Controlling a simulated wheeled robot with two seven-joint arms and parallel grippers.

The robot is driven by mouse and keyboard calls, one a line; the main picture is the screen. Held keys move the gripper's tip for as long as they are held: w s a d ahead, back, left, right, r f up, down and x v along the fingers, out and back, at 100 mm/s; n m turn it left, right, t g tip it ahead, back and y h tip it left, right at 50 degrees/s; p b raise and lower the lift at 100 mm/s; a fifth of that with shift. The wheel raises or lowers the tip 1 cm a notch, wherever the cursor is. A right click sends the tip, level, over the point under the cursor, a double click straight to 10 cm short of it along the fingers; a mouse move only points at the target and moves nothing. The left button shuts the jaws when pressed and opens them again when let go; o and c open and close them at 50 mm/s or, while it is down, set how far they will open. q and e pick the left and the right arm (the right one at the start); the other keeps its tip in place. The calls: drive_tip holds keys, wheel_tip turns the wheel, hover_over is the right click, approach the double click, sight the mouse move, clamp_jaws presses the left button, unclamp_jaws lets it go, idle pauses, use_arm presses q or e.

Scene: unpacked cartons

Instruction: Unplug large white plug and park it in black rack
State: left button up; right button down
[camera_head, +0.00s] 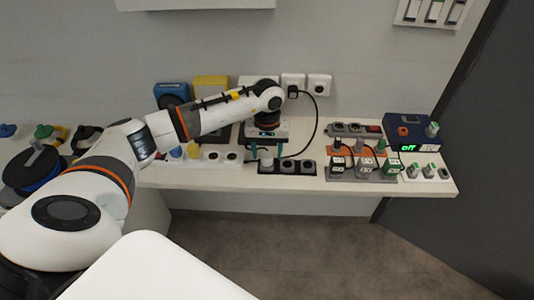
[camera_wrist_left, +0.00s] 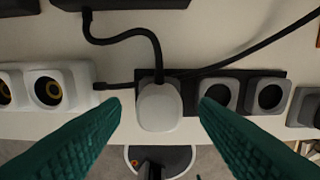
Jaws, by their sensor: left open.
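The large white plug (camera_wrist_left: 160,106) stands at the left end of the black rack (camera_wrist_left: 190,74) in the left wrist view, with a black cord running up from it. It also shows in the head view (camera_head: 266,159), at the left end of the rack (camera_head: 287,170). The rack's two other places, grey with dark middles, look empty. My left gripper (camera_wrist_left: 160,108) is open, its teal fingers on either side of the plug with a visible gap each side. In the head view it points down over the plug (camera_head: 267,152). My right gripper is not in view.
A white socket strip (camera_wrist_left: 50,88) lies just left of the rack. Black cords cross behind the plug. To the right stand smaller plugs on a grey and orange holder (camera_head: 345,174) and a dark blue box reading "off" (camera_head: 408,132). The shelf's front edge is close.

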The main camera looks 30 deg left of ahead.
sight(267, 155)
use_arm(q)
wheel_tip(267, 155, up, 11)
drive_tip(key=b, duration=0.1)
drive_tip(key=shift+f, duration=0.15)
idle(0.5)
